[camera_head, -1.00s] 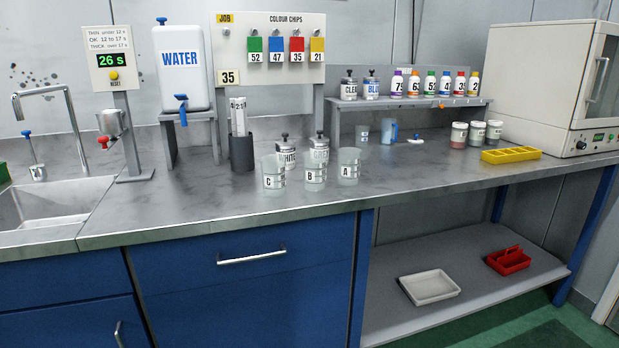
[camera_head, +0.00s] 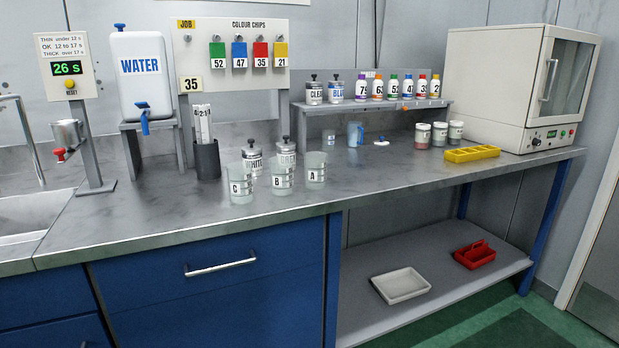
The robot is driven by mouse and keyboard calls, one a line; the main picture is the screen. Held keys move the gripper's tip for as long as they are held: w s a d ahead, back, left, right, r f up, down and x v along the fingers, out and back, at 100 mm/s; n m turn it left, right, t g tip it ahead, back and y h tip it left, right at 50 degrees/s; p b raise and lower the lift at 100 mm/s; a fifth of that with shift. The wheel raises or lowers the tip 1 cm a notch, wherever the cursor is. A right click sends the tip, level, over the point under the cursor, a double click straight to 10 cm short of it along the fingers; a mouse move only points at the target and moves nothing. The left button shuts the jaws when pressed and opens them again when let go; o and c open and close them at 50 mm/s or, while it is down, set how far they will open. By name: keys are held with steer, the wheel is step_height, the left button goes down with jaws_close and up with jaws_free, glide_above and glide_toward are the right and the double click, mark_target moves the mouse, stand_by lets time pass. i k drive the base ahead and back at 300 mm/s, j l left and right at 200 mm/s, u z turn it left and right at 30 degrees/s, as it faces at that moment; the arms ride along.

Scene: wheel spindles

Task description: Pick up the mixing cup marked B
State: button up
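The mixing cup marked B (camera_head: 282,180) is a clear, upright cup with a white label, standing near the front of the grey counter (camera_head: 390,185). Cup C (camera_head: 240,187) stands to its left and cup A (camera_head: 316,173) to its right and slightly farther back. The cups are close together, with narrow gaps between them. Cup B looks empty, though I cannot be sure. My gripper does not show in the head camera view.
Two lidded cans, one marked WHITE (camera_head: 252,158) and another (camera_head: 286,152), stand just behind the cups. A dark holder (camera_head: 207,160) with strips is behind left. A yellow tray (camera_head: 471,154) lies at right. The counter right of cup A is clear.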

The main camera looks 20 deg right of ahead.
mark_target(280, 168)
steer(key=i+l+z, duration=0.25)
steer(key=i+l, duration=0.25)
steer(key=i+l+z, duration=0.3)
steer(key=i+l, duration=0.25)
steer(key=i, duration=0.05)
